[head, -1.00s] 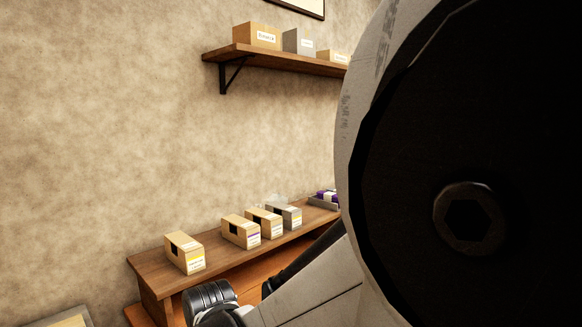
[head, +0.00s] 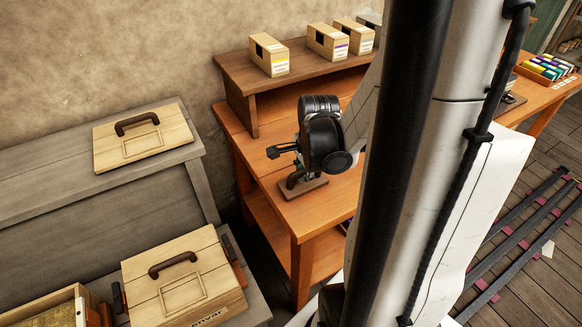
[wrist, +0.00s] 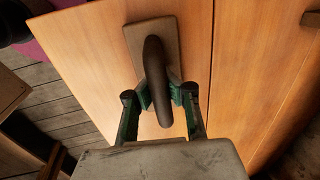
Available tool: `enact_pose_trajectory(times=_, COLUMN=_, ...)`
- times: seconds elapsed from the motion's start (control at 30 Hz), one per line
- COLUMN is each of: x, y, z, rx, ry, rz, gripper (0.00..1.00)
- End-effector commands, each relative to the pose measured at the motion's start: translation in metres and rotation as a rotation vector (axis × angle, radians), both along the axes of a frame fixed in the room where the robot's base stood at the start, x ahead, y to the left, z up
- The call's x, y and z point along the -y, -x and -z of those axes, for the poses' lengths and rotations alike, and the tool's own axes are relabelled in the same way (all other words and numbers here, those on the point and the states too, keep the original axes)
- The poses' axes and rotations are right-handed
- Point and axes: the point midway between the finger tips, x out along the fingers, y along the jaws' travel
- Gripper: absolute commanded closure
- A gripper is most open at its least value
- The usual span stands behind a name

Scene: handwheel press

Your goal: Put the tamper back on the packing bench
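The tamper (head: 304,188) is a flat wooden block with a dark curved handle, at the near left part of the orange packing bench (head: 345,205). In the wrist view the tamper's block (wrist: 171,38) lies flat over the bench top (wrist: 100,45), near a bench edge. I cannot tell whether a small gap is left under it. My gripper (wrist: 161,95) has its green-padded fingers on both sides of the handle, close against it, and looks shut on it. In the head view my gripper (head: 292,168) is partly hidden by my black wrist.
A raised shelf (head: 240,78) with several small cartons (head: 269,55) stands along the bench's back. Grey chests with handled wooden lids (head: 142,137) stand at the left. A table with coloured blocks (head: 548,68) is at the far right. Dark rails (head: 530,225) lie on the floor.

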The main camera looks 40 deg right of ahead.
Motion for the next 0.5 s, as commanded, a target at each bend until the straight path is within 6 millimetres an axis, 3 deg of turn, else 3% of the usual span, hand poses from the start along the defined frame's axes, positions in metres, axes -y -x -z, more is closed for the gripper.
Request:
enact_pose_trajectory(times=0.37, x=-0.0001, y=0.0, z=0.0032, rx=0.0, ry=0.0, rz=0.0, gripper=1.0)
enact_pose_trajectory(times=0.5, x=-0.0001, y=0.0001, z=0.0026, rx=0.0, ry=0.0, rz=0.0, gripper=0.82)
